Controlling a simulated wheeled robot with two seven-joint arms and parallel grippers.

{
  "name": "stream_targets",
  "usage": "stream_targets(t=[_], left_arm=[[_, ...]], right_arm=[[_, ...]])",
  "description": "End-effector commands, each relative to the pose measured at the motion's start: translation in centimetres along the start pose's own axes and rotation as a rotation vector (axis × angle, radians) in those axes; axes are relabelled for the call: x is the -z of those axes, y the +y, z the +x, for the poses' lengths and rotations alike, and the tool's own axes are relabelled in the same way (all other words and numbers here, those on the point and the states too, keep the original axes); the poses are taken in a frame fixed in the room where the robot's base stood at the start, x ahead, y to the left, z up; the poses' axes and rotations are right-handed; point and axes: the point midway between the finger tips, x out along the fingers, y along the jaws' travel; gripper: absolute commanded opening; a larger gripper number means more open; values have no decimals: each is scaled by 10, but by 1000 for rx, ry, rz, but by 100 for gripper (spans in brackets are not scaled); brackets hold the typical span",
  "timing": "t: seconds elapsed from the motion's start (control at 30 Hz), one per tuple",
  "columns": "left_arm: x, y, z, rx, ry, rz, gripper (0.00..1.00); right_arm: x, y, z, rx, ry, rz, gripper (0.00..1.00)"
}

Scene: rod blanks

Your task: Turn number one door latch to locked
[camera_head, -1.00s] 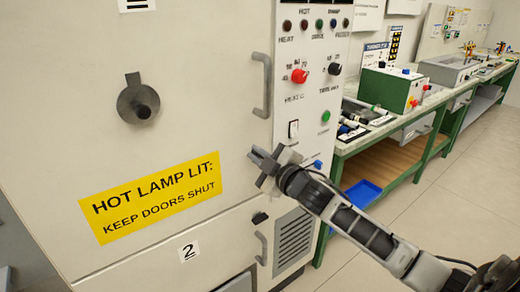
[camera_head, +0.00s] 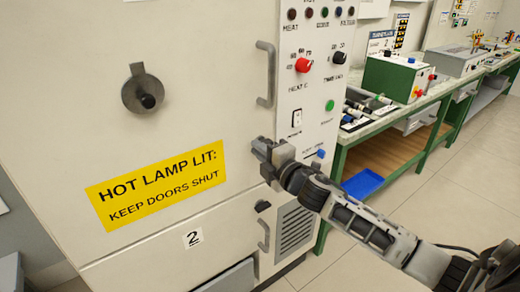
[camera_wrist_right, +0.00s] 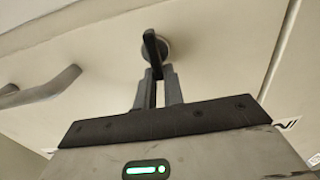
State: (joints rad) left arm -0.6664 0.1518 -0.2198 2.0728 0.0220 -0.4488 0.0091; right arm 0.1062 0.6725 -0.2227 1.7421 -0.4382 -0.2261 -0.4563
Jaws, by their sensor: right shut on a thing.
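The number one door latch shows in the right wrist view as a dark lever (camera_wrist_right: 151,47) on a round grey base against the pale cabinet. My right gripper (camera_wrist_right: 157,82) has its two fingers shut on the lower end of that lever. In the head view my right gripper (camera_head: 262,148) is at the right edge of the upper door (camera_head: 200,120), below its bar handle (camera_head: 268,75), and hides the latch. The latch's locked or unlocked marks cannot be read. My left gripper is not in view.
A lower door marked 2 (camera_head: 192,238) has a small dark latch (camera_head: 262,206) and a handle (camera_head: 263,234). A control panel (camera_head: 318,95) with knobs is beside the upper door. A green bench (camera_head: 385,130) stands right; floor in front is clear.

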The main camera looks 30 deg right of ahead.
Motion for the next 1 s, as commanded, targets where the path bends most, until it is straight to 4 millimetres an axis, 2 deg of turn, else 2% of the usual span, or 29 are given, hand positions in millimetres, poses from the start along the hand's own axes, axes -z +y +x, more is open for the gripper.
stream_targets(t=[0.5, 0.53, 0.6, 0.87, 1.0], left_arm=[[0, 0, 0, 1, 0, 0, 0], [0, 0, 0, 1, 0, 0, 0], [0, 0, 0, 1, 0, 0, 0], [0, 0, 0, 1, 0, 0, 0], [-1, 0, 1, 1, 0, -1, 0]], right_arm=[[0, -1, 0, 1, 0, -22, 0], [0, -1, 0, 1, 0, -22, 13], [0, -1, 0, 1, 0, -21, 32], [0, -1, 0, 1, 0, -20, 32], [0, -2, -7, 2, 0, -19, 32]])
